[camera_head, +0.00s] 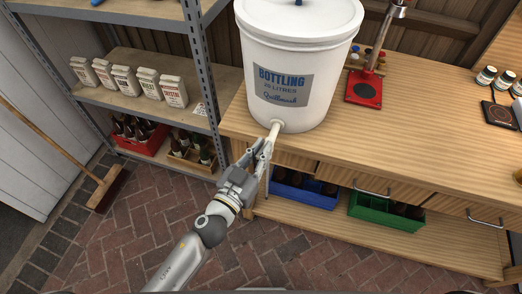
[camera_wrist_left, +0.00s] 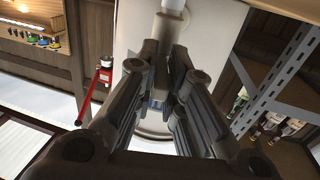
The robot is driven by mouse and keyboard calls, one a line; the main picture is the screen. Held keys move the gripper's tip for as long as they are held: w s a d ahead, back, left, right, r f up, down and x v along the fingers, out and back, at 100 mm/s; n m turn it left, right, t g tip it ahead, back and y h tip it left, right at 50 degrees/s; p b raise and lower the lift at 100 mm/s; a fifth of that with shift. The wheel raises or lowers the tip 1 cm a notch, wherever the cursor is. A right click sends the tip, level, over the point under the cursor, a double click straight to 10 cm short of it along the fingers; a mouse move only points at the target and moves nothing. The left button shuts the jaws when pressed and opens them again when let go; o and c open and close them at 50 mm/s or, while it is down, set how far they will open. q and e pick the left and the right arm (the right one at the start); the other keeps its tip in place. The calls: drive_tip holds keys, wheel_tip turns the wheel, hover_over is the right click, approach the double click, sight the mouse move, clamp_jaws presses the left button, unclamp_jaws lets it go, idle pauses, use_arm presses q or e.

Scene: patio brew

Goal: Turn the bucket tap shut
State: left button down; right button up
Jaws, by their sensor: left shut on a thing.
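The white bottling bucket (camera_head: 296,107) stands upright on the wooden bench near its left end, with a lid on. Its pale tap (camera_head: 274,128) sticks out low on the front, over the bench edge. My left gripper (camera_head: 262,150) is at the tap, its fingers shut on it; they hide most of the tap and its lever. In the left wrist view the gripper (camera_wrist_left: 166,75) has both fingers close together in front of the white bucket (camera_wrist_left: 207,28), with a pale tube of the tap (camera_wrist_left: 172,6) beyond them. My right gripper is not in view.
A red capper (camera_head: 364,90) stands on the wooden bench (camera_head: 425,130) right of the bucket. Blue (camera_head: 303,188) and green (camera_head: 388,211) crates sit on the shelf below. A metal shelf post (camera_head: 205,75) rises close on the left. The brick floor in front is clear.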

use_arm(q)
drive_tip(key=shift+w+a+m+g+h+b, duration=0.35)
drive_tip(key=shift+w+m+g+h+b, duration=0.8)
drive_tip(key=shift+m+g+b, duration=1.9)
drive_tip(key=shift+w+a+m+g+h+b, duration=0.45)
drive_tip(key=shift+m+g+h+b, duration=1.45)
drive_tip(key=shift+g, duration=2.4)
drive_tip(key=shift+w+a+m+g+h+b, duration=0.2)
drive_tip(key=shift+w+m+g+h+b, duration=1.15)
drive_tip(key=shift+m+g, duration=2.05)
drive_tip(key=shift+s+n+g+y, duration=0.25)
drive_tip(key=shift+s+y, duration=0.05)
drive_tip(key=c, duration=1.5)
unclamp_jaws()
drive_tip(key=v, duration=1.2)
drive_tip(key=shift+w, duration=0.1)
